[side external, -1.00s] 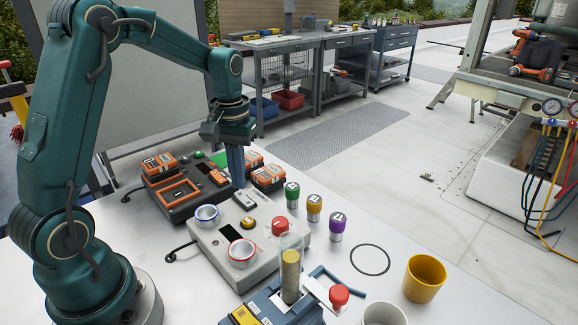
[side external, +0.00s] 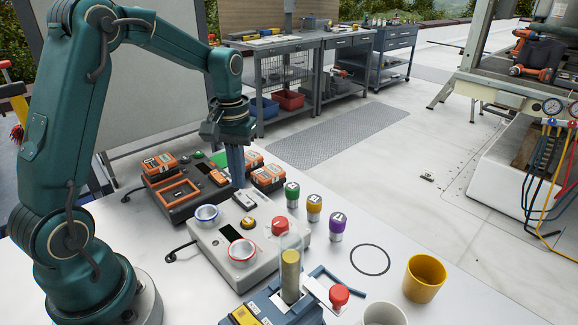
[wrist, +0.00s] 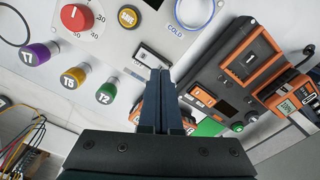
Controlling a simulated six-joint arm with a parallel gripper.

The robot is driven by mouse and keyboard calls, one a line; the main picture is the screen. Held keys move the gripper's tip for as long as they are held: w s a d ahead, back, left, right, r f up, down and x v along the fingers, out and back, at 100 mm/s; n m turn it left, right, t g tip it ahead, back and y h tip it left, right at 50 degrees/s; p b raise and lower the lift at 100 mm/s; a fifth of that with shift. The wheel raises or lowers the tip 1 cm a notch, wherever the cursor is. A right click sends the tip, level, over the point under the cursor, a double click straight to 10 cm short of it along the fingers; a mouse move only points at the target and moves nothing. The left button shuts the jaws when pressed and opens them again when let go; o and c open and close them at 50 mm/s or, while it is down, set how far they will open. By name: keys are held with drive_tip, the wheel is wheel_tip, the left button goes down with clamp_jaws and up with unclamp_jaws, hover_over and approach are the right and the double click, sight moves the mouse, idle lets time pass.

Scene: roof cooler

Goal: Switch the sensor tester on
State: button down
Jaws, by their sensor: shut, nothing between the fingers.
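The sensor tester (side external: 265,258) looks to be the pale grey box on the table, with a blue-ringed well, a red-ringed well, a yellow button and a red dial. In the wrist view its panel (wrist: 115,45) shows labels COLD and SAVE. A small rocker switch (side external: 245,200) sits at its far edge; it also shows in the wrist view (wrist: 152,57). My gripper (side external: 238,185) is shut and empty, pointing down at the switch. In the wrist view its fingertips (wrist: 160,73) overlap the switch's near end. I cannot tell whether they touch it, or which way the rocker is tilted.
A dark charger (side external: 180,198) with orange battery packs stands just behind the tester. Green, yellow and purple capped sensors (side external: 314,207) stand to its right. A blue device (side external: 275,308) with a clear tube is in front. A yellow cup (side external: 424,278) stands at right.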

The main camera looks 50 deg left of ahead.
sight(241, 194)
drive_tip(key=shift+f, duration=0.95)
idle(0.6)
drive_tip(key=shift+r, duration=3.55)
